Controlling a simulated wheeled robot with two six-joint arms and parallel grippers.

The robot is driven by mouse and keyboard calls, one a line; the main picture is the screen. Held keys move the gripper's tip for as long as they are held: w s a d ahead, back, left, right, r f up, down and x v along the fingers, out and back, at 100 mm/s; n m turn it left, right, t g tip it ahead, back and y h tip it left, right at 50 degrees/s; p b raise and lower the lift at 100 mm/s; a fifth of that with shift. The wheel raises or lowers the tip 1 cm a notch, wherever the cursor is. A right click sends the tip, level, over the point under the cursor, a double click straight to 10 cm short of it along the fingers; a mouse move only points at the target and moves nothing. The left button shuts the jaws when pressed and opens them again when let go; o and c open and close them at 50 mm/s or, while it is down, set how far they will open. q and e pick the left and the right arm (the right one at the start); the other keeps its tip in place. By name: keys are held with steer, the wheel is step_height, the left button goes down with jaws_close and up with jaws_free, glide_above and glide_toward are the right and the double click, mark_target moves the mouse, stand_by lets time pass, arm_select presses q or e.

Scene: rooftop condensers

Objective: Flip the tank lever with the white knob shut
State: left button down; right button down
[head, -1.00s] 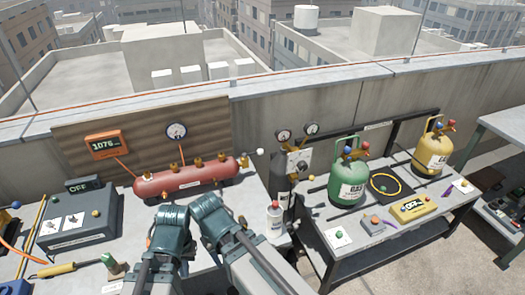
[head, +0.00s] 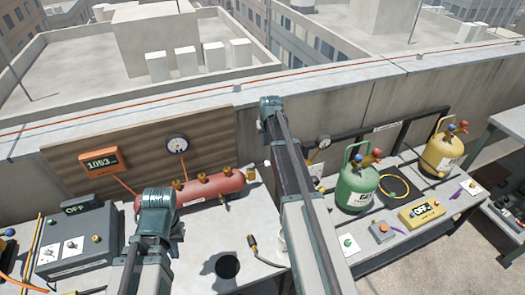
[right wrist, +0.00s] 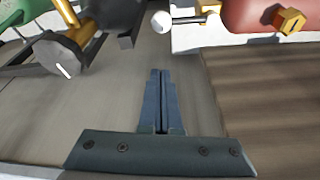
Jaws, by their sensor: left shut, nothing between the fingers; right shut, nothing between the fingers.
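The red tank (head: 215,186) lies on the bench against the brown panel, with gold fittings on top. In the right wrist view its end (right wrist: 245,14) shows at the upper right. The lever's white knob (right wrist: 161,21) sits on a thin rod beside that end.
An orange display (head: 100,162) reads 1053, beside a round gauge (head: 177,144). A grey OFF box (head: 75,240) stands at left. A green cylinder (head: 356,187) and a yellow cylinder (head: 440,155) stand at right. A dark round spot (head: 228,266) marks the front bench.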

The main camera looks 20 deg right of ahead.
mark_target(262, 165)
steer(key=shift+w+d+r, duration=0.1)
steer(key=shift+w+d, duration=0.1)
steer(key=shift+d, duration=0.1)
step_height(262, 165, down, 9)
steer(key=b, duration=0.8)
steer(key=shift+s+a+b, duration=0.15)
steer(key=shift+s+b, duration=0.25)
steer(key=shift+s+r, duration=0.1)
